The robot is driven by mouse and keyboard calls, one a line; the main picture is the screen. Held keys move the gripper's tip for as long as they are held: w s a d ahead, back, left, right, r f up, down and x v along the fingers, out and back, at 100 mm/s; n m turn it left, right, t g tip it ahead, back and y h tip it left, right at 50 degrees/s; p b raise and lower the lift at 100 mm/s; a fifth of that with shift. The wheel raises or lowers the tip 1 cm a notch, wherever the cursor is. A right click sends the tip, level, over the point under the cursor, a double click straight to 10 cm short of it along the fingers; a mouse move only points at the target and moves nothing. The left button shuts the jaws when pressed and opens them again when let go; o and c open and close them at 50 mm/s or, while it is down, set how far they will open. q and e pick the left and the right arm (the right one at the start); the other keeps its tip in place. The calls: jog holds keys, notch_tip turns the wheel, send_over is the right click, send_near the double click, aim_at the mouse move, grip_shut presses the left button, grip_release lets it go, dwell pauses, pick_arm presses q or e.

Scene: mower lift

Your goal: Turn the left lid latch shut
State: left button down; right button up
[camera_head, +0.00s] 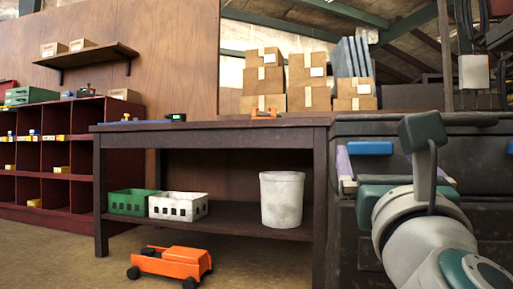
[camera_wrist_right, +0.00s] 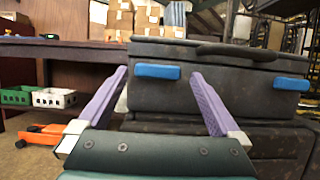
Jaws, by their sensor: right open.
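The dark case (camera_head: 470,180) stands at the right in the head view and fills the right of the right wrist view (camera_wrist_right: 225,100). Its left lid latch (camera_head: 369,148) is a blue bar lying level on the front, and shows in the wrist view (camera_wrist_right: 157,72). A second blue latch (camera_wrist_right: 291,84) sits further right. My right gripper (camera_head: 395,165) is open, its purple fingers pointing at the case front. In the wrist view its fingertips (camera_wrist_right: 160,73) stand on either side of the left latch, with nothing held. Whether they touch the case I cannot tell. My left gripper is not in view.
A dark workbench (camera_head: 225,124) stands left of the case, with stacked cartons (camera_head: 308,70) behind it. Its lower shelf holds a green crate (camera_head: 133,203), a white crate (camera_head: 178,207) and a white bin (camera_head: 282,200). An orange toy-like truck (camera_head: 170,262) is on the floor.

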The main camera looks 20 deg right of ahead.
aim_at(371, 145)
jog(key=shift+x, duration=1.25)
jog(key=shift+w+r, duration=0.1)
jog(key=shift+w, duration=0.15)
jog(key=shift+d, duration=0.1)
jog(key=shift+c, duration=0.4)
jog(key=c, duration=1.1)
